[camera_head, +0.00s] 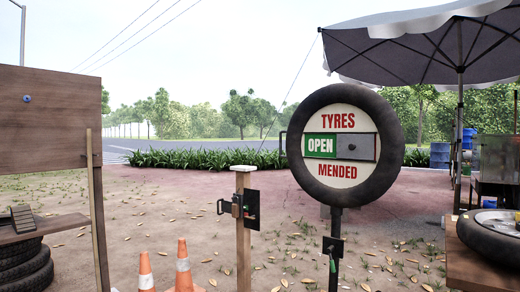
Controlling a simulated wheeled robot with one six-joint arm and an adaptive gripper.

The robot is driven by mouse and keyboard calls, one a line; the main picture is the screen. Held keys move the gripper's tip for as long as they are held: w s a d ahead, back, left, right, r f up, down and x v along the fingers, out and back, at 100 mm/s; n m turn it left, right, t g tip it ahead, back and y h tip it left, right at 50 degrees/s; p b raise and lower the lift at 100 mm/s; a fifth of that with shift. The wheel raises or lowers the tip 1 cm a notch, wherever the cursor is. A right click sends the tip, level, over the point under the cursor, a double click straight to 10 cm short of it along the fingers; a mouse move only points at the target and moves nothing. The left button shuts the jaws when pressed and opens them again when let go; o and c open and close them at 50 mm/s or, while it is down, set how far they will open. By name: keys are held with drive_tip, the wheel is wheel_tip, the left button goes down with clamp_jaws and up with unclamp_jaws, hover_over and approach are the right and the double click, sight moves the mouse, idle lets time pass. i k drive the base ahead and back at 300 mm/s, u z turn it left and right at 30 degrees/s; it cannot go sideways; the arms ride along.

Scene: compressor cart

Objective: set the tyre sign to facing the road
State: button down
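The tyre sign (384,185) stands upright on a dark pole (334,230), right of centre. It is a black tyre around a white disc that reads TYRES and MENDED in red, with a green OPEN panel (320,146) and a grey panel with a dark knob between the words. Its lettered face is turned towards me, almost square on. A small dark handle shows at the tyre's left edge. A dark bracket with a green-tipped part (332,262) sits low on the pole. The road (130,145) runs behind the sign, beyond a hedge. My gripper is not in view.
A wooden post (243,240) with a black latch plate stands left of the sign. A wooden board (45,110) and stacked tyres (25,270) are left. A bench with a wheel (490,238) and an umbrella (430,50) are right.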

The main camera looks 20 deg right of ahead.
sight(330, 110)
drive_tip(key=u, duration=0.4)
drive_tip(key=i, duration=1.85)
drive_tip(key=z, duration=1.25)
drive_tip(key=i, duration=0.4)
drive_tip(key=z, duration=0.35)
drive_tip(key=k, duration=1.1)
drive_tip(key=u, duration=0.95)
drive_tip(key=i, duration=1.45)
drive_tip(key=z, duration=0.9)
